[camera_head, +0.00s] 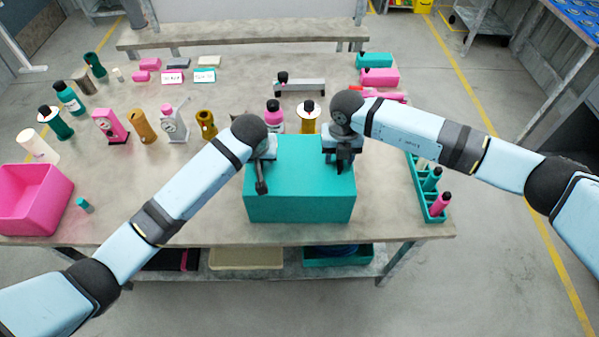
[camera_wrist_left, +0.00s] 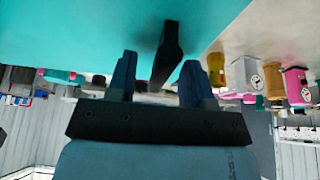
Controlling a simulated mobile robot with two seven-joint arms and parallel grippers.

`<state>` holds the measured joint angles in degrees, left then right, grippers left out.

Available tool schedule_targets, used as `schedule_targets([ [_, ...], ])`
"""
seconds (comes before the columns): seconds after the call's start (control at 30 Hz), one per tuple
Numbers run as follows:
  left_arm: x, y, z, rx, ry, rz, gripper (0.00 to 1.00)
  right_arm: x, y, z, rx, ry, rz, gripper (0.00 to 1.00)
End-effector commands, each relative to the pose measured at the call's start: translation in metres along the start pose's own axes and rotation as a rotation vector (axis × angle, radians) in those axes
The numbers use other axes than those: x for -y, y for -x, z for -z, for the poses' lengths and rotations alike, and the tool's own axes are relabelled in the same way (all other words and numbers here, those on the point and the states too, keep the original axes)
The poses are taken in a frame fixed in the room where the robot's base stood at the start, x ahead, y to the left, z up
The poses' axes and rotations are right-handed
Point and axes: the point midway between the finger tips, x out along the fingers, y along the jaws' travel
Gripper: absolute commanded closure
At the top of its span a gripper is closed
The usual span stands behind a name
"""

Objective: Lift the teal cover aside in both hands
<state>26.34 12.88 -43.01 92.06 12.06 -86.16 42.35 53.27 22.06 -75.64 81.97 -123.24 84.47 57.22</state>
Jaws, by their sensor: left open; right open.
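The teal cover (camera_head: 299,208) is a box-shaped hood standing on the table near its front edge. It fills the top of the left wrist view (camera_wrist_left: 90,30). A dark bar handle (camera_head: 262,186) shows at its left side. My left gripper (camera_head: 265,160) is over the cover's left part, open. In the left wrist view its two fingers (camera_wrist_left: 158,66) stand apart, with the dark handle (camera_wrist_left: 170,45) between them in the picture; I cannot tell whether they touch it. My right gripper (camera_head: 341,161) is open over the cover's right part, its fingertips partly hidden. What is under the cover is hidden.
A teal tray (camera_head: 415,183) with bottles stands right of the cover. A pink bin (camera_head: 35,200) is at the table's left end, with several bottles and scales behind. The tabletop between bin and cover is mostly clear.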

Motion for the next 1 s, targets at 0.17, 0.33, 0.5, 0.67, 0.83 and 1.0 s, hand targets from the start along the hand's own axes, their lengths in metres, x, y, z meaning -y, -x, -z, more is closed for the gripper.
schedule_targets([
  [0.17,-0.0004,-0.0005,0.0002,-0.001,0.0,-0.001,0.53,0.0,-0.0007,-0.0001,0.0,0.0,0.0,0.53],
  [0.33,-0.0004,-0.0003,0.0002,-0.001,0.0,-0.001,0.72,0.0,-0.0005,-0.0001,0.0,0.0,0.0,0.72],
  [0.5,-0.0004,-0.0002,0.0002,-0.001,0.0,-0.001,1.0,0.0001,-0.0004,-0.0001,0.0,0.0,0.001,1.0],
  [0.67,-0.0004,-0.0001,0.0002,-0.001,0.0,-0.001,1.0,0.0001,-0.0003,-0.0002,0.0,0.0,0.001,1.0],
  [0.83,-0.0005,0.0009,0.0011,-0.002,0.0,-0.001,1.0,-0.0001,0.001,-0.0006,0.001,0.0,0.0,1.0],
  [1.0,-0.0005,0.005,0.0028,-0.002,0.0,-0.001,1.0,-0.0001,0.0054,-0.0007,0.002,0.0,0.0,1.0],
])
